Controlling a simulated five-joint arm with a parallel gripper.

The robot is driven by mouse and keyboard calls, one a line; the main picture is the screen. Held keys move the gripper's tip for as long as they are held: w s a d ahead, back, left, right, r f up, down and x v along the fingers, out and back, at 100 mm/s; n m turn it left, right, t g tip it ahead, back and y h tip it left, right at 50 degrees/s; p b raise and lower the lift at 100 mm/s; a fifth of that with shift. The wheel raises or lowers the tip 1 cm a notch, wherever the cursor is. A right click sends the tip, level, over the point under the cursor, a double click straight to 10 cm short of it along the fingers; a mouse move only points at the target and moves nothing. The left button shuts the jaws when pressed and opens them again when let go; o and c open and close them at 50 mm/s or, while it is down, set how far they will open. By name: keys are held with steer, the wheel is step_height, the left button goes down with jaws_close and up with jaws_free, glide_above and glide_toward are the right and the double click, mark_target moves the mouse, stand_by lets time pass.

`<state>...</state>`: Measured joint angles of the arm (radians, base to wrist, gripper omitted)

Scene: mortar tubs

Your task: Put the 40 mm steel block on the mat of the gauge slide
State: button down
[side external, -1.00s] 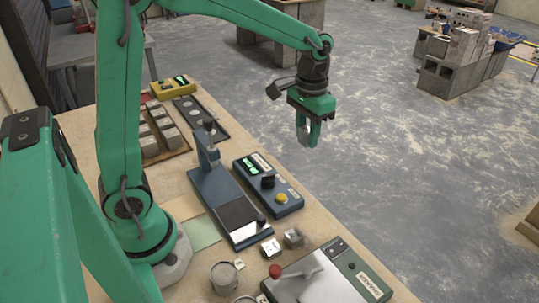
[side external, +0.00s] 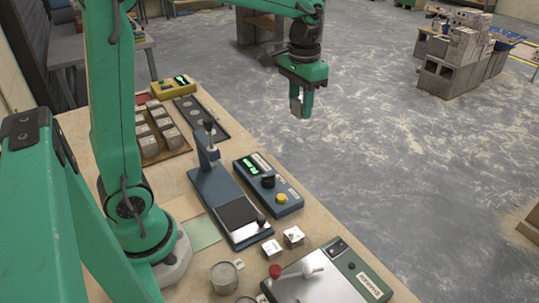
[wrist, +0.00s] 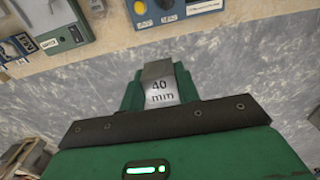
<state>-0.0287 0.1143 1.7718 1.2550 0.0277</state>
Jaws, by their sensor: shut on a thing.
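My gripper (side external: 301,106) is shut on the 40 mm steel block (side external: 295,100), held in the air beyond the bench's right edge, over the floor. In the wrist view the block (wrist: 160,88) sits between the green fingers, its "40 mm" marking facing the camera. The gauge slide (side external: 212,192) is a blue base with an upright post, on the bench to the lower left of my gripper. Its dark mat (side external: 238,214) lies bare on the near part of the base, beside a black knob. The block is well apart from the mat.
A blue control box (side external: 268,187) with a black knob and yellow button stands right of the slide. Two small steel cubes (side external: 293,236) lie in front of it. A grey-topped device (side external: 318,280) is nearest. A tray of blocks (side external: 160,133) stands behind.

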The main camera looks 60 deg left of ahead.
steer(key=s+a, duration=0.4)
steer(key=a, duration=0.4)
glide_above(178, 180)
step_height(178, 180, down, 13)
steer(key=shift+f, duration=0.45)
steer(key=shift+f, duration=0.1)
steer(key=shift+f, duration=2.8)
steer(key=shift+f, duration=2.1)
